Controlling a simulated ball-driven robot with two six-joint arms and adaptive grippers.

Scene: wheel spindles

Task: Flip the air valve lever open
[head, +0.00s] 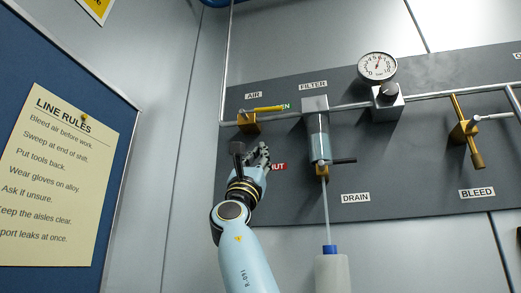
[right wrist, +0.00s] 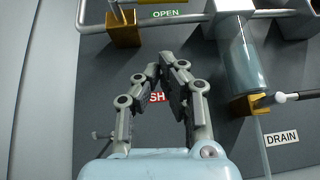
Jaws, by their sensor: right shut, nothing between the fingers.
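The air valve has a brass body (head: 249,125) on the pipe under the AIR label (head: 253,95). Its yellow lever (head: 266,109) lies nearly level, pointing right along the pipe, with its end at the green OPEN label (head: 285,106). The valve body (right wrist: 123,30) and the OPEN label (right wrist: 165,14) also show at the top of the right wrist view. My right gripper (head: 262,152) is below the valve, apart from the lever, in front of the red SHUT label (head: 279,167). Its fingers (right wrist: 167,62) are shut and empty. My left gripper is out of view.
Right of the valve hang the filter bowl (head: 319,138) and its black drain handle (head: 343,160), above a white bottle (head: 332,272). Further right are a gauge (head: 377,67) and the bleed valve (head: 464,130). A notice board (head: 110,120) stands left.

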